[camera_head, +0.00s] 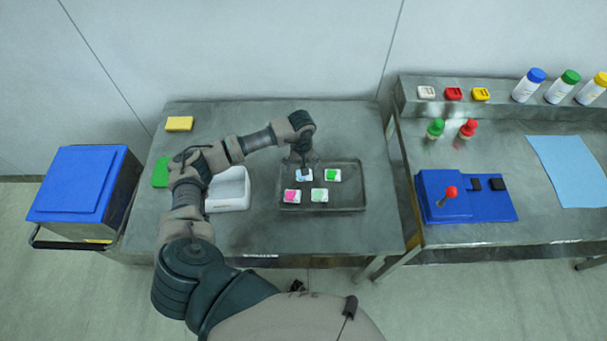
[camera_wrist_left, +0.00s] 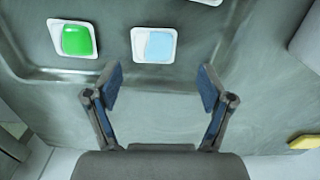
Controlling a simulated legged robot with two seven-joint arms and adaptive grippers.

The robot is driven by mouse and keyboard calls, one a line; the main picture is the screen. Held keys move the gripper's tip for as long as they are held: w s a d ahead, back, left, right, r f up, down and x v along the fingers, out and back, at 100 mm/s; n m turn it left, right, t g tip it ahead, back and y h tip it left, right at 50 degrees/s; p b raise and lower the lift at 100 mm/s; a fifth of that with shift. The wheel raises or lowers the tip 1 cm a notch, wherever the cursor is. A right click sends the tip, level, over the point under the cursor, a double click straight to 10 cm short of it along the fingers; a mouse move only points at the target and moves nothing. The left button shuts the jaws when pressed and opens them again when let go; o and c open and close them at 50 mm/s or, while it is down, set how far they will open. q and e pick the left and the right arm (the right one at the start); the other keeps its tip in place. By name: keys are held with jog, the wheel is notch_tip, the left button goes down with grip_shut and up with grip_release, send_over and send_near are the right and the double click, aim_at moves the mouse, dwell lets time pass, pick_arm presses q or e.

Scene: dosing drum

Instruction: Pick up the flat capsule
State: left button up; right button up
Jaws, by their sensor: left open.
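Several small white square capsules with coloured tops lie in a dark metal tray (camera_head: 345,207): light blue (camera_head: 299,176), green (camera_head: 333,175), pink (camera_head: 292,196) and pale green (camera_head: 320,195). In the left wrist view the light blue capsule (camera_wrist_left: 155,46) has a flat-looking top, while the green capsule (camera_wrist_left: 77,40) looks domed. My left gripper (camera_head: 304,168) is over the light blue capsule and partly hides it in the head view. In the wrist view the left gripper (camera_wrist_left: 160,82) is open and empty, with the light blue capsule just beyond the fingertips. My right gripper is not seen.
A white bin (camera_head: 230,190) stands left of the tray, partly behind my arm. A yellow block (camera_head: 179,124) and a green block (camera_head: 161,172) lie at the left. A blue device with a red-knobbed lever (camera_head: 466,212) is on the right table. The table right of the tray is clear.

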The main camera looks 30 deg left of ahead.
pick_arm(q)
jog(key=f, duration=0.5)
jog(key=shift+w+d+p, duration=0.15)
jog(key=shift+d+p, duration=0.2)
jog(key=shift+d, duration=0.05)
jog(key=c, duration=0.9)
